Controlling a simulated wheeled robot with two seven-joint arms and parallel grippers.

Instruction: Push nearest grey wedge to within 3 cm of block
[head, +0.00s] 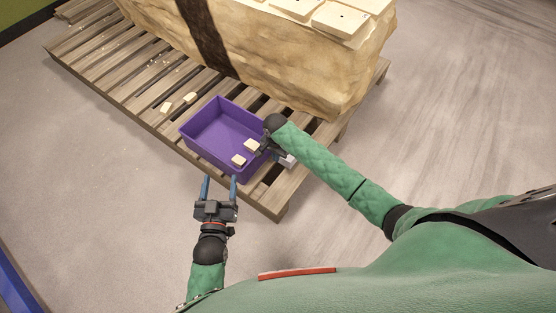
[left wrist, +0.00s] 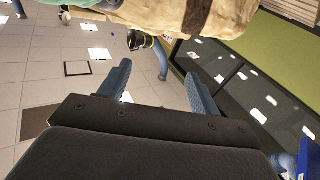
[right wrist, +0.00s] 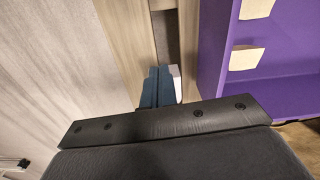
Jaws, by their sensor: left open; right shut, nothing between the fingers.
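A light grey piece, seemingly the nearest grey wedge (head: 289,162), lies on the pallet just right of the purple bin, partly covered by my right gripper (head: 270,147). In the right wrist view the shut, empty fingers (right wrist: 158,72) point down at the pallet slats. A pale sliver of the wedge (right wrist: 175,83) shows right beside them; I cannot tell if they touch. The big tan block (head: 300,60) with a dark strap stands on the pallet behind, apart from the wedge. My left gripper (head: 220,184) is open and empty in front of the bin.
The purple bin (head: 190,136) stands on the slatted wooden pallet (head: 105,82) and holds cream chips (head: 238,160). More chips (head: 166,107) lie on the slats to its left. The pallet's front corner lies just below the wedge. The floor around is clear.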

